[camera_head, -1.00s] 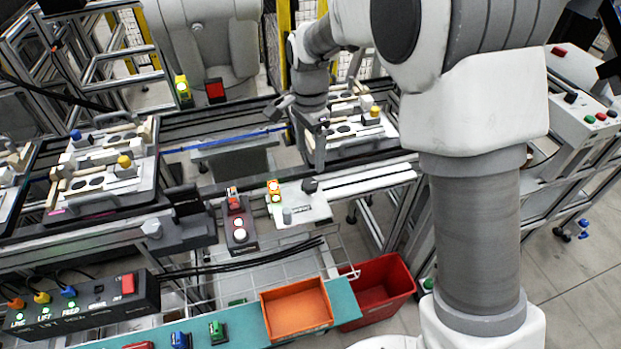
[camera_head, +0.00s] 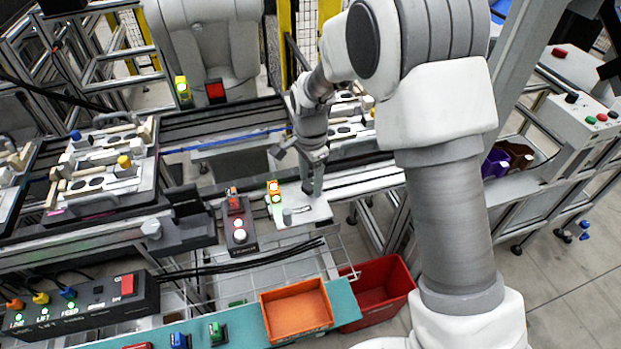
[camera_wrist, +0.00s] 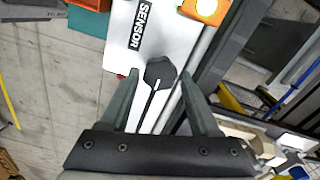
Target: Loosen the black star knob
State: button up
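The black star knob (camera_wrist: 159,72) sits on a white plate (camera_wrist: 112,50) lettered SENSOR in the wrist view. My gripper (camera_wrist: 160,80) is open, with one finger to each side of the knob and a gap on both sides. In the head view my gripper (camera_head: 312,184) points down over the right end of the white plate (camera_head: 296,217). There it mostly hides the knob. I cannot tell how high the fingertips are above the plate.
An orange tray (camera_head: 297,309) and red bin (camera_head: 380,292) are in front. The conveyor runs behind.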

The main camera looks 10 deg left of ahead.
grip_shut()
jog(key=n, duration=0.5)
jog(key=shift+n+b, duration=0.4)
jog(key=n, duration=1)
jog(key=shift+a+n, duration=0.1)
jog(key=shift+n, duration=0.3)
jog(key=n, duration=0.5)
jog(key=shift+p, duration=0.3)
